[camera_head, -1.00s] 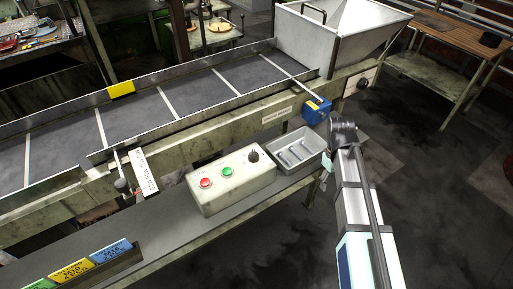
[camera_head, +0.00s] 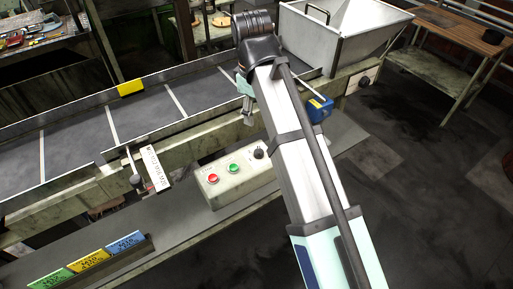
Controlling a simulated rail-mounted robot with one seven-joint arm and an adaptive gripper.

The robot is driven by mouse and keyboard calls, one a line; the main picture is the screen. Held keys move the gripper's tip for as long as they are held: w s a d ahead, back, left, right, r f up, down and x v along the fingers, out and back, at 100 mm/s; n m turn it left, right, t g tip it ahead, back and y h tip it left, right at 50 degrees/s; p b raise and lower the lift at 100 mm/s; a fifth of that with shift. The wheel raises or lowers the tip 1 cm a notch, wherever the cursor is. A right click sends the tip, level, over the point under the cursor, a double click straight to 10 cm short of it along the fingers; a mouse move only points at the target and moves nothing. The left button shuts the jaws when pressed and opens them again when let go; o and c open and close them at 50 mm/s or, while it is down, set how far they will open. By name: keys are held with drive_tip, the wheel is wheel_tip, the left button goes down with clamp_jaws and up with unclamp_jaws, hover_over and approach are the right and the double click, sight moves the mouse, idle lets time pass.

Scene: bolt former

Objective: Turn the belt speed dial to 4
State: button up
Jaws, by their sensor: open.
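A pale control box (camera_head: 228,188) stands on the grey ledge in front of the conveyor. It carries a red button (camera_head: 212,179), a green button (camera_head: 233,168) and a black dial (camera_head: 259,153) at its right end. The dial's markings are too small to read. Another dark round knob (camera_head: 364,81) sits on the conveyor frame below the hopper; I cannot tell which is the belt speed dial. My gripper (camera_head: 246,112) is open, partly seen beside my arm, above the near edge of the belt and behind the control box in the picture. It touches neither knob.
A blue box (camera_head: 319,109) sits on the conveyor side. A white sign (camera_head: 156,168) and coloured cards (camera_head: 88,262) stand left. The hopper (camera_head: 345,40) rises behind.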

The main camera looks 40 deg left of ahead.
sight(259, 150)
drive_tip(key=f+p, duration=0.1)
drive_tip(key=f, duration=0.4)
drive_tip(key=w+f+p, duration=0.1)
drive_tip(key=f, duration=0.5)
drive_tip(key=f+p, duration=0.1)
drive_tip(key=f, duration=0.4)
drive_tip(key=shift+w+f+p, duration=0.15)
drive_tip(key=shift+f+p, duration=0.2)
drive_tip(key=shift+p, duration=0.05)
clamp_jaws()
